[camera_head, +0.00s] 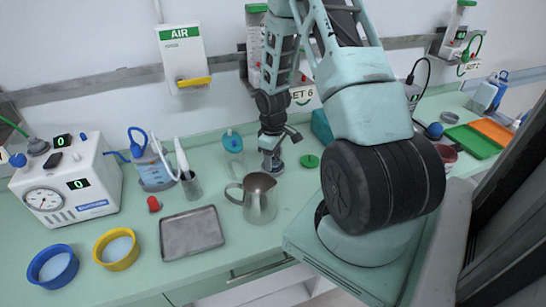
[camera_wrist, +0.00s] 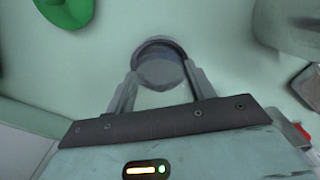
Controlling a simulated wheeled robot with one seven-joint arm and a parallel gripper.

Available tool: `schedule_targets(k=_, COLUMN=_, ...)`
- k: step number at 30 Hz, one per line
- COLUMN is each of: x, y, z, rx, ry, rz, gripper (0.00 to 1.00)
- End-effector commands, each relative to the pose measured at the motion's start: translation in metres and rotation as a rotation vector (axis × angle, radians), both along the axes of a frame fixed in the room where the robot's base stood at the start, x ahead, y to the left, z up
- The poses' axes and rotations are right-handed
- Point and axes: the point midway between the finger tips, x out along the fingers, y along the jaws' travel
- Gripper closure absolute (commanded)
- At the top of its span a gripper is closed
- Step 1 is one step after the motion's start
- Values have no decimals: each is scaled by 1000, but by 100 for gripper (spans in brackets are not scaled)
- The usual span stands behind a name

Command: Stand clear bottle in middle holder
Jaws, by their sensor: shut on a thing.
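My gripper (camera_head: 271,160) is low over the green counter, just behind the steel jug. In the wrist view its two fingers (camera_wrist: 160,88) are shut on a round, greyish, see-through thing with a darker rim, seen from above; it looks like the clear bottle (camera_wrist: 160,68). In the head view the held bottle (camera_head: 270,145) is small and partly covered by the fingers. I cannot tell whether its base touches the counter. I cannot make out for sure which thing is the middle holder; my arm hides part of the wall and counter behind it.
A steel jug (camera_head: 260,198) stands close in front of my gripper. A teal-capped bottle (camera_head: 232,142) is to its left, a green lid (camera_head: 309,161) to its right. A metal tray (camera_head: 191,234), a red cap (camera_head: 154,204) and a white gauge unit (camera_head: 66,183) are farther left.

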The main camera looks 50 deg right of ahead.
Motion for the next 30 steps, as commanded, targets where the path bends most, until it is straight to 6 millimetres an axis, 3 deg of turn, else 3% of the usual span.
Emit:
schedule_targets(k=25, x=0, y=0, z=-2, rx=-1, ry=-1, rz=0, gripper=73)
schedule_targets(k=26, x=0, y=0, z=-2, rx=-1, ry=-1, rz=0, gripper=40)
schedule_targets(k=27, x=0, y=0, z=-2, rx=-1, ry=-1, rz=0, gripper=29)
schedule_targets(k=28, x=0, y=0, z=-2, rx=-1, ry=-1, rz=0, gripper=21)
schedule_targets(k=30, x=0, y=0, z=-2, rx=-1, ry=-1, rz=0, gripper=21)
